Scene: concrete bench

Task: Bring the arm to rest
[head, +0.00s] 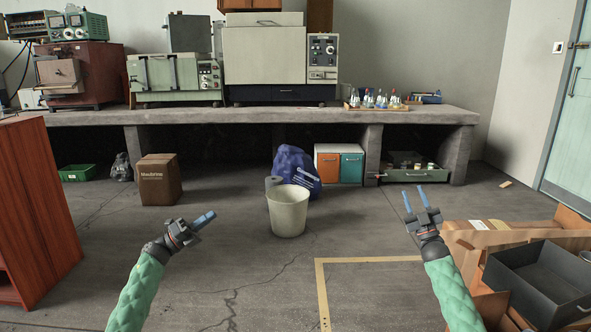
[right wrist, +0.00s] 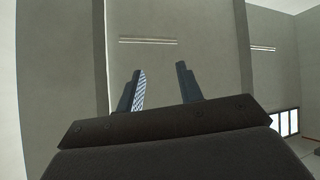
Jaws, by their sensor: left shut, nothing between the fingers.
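My left gripper (head: 208,217) is shut and empty, with its blue fingers together and pointing up and to the right. It appears in front of the floor, left of the white bin. My right gripper (head: 415,194) is open, with its two blue fingers apart and pointing up in the picture. In the right wrist view its fingers (right wrist: 158,76) stand apart with nothing between them, against a plain grey wall. Both green-sleeved arms reach in from the bottom edge of the head view.
A white bin (head: 288,212) stands on the floor between the grippers, before a blue bag (head: 297,165). A cardboard box (head: 159,180) is at left. A concrete bench (head: 420,113) runs along the back. A dark tray (head: 540,283) and wooden boxes lie at right, a red cabinet (head: 45,210) at left.

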